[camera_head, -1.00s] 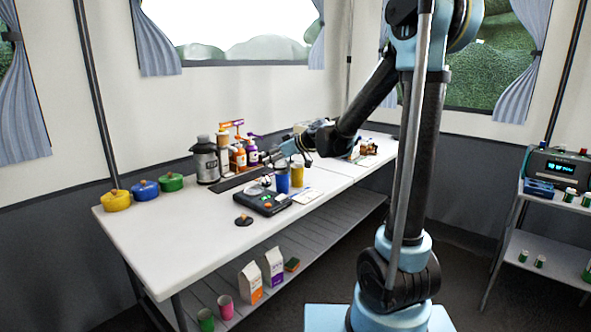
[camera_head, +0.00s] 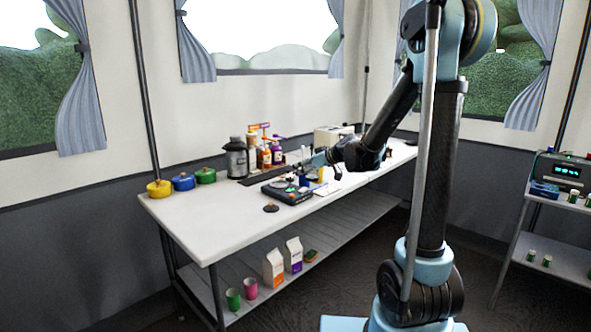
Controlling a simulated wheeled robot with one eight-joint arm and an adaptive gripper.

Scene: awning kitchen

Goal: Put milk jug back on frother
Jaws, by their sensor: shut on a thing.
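The frother looks to be the flat black device (camera_head: 287,193) on the white table. My gripper (camera_head: 306,168) is just above its back right side, low over the table, with the arm reaching in from the right. It is shut on a small greyish thing, which I take to be the milk jug; its outline is too small and too covered by the fingers to make out clearly. I cannot tell whether the jug touches the device.
A dark canister (camera_head: 236,159) and several bottles stand behind. The front left tabletop is clear.

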